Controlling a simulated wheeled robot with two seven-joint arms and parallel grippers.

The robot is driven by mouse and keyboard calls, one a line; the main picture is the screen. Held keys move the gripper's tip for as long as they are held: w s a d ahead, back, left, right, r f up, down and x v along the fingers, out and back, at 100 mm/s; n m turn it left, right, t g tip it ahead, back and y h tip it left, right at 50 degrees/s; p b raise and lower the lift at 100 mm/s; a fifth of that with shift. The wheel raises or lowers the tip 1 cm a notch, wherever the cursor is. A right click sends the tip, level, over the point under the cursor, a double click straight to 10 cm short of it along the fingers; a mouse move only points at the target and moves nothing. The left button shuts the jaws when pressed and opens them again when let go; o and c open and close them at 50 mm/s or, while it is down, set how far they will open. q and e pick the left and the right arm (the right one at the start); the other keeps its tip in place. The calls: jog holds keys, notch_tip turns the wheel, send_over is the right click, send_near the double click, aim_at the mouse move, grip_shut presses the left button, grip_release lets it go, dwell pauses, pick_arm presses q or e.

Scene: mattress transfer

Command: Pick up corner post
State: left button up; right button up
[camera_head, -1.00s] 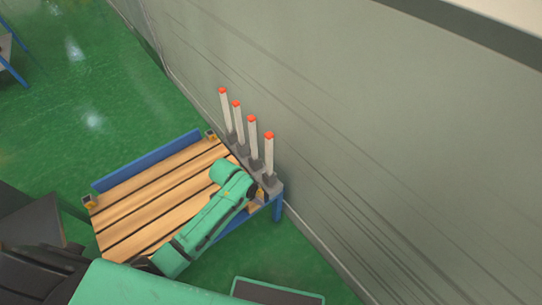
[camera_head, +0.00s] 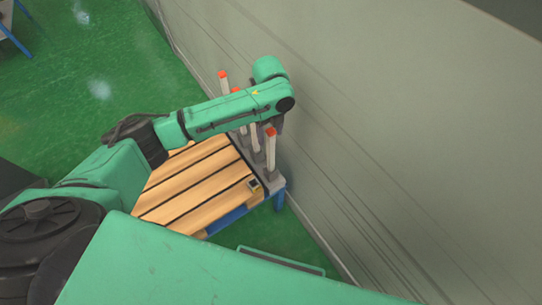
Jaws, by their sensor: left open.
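Several white corner posts with red tips stand upright in a row in dark holders, on a grey strip along the wall side of the pallet. The nearest corner post (camera_head: 270,153) shows its red tip. The one behind it (camera_head: 254,138) has its top hidden by my left arm. Two farther posts show mainly red tips above the arm, the farthest post (camera_head: 223,80) at the left end. My left gripper (camera_head: 278,123) is open and is a small dark shape below the wrist, above and beside the nearest post. Its fingers are mostly hidden, and I cannot tell whether they touch it.
The wooden slatted pallet (camera_head: 195,183) lies on a blue frame, partly covered by my arm. A grey wall (camera_head: 400,150) rises close behind the posts. Green floor (camera_head: 100,85) is open at the upper left. A dark flat panel (camera_head: 280,258) lies at the front.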

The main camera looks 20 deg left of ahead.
aim_at(271, 144)
pick_arm(q)
notch_tip(271, 144, down, 5)
jog(key=shift+s+d+f, duration=0.1)
jog(key=shift+d+f, duration=0.05)
grip_shut()
dwell(1.4)
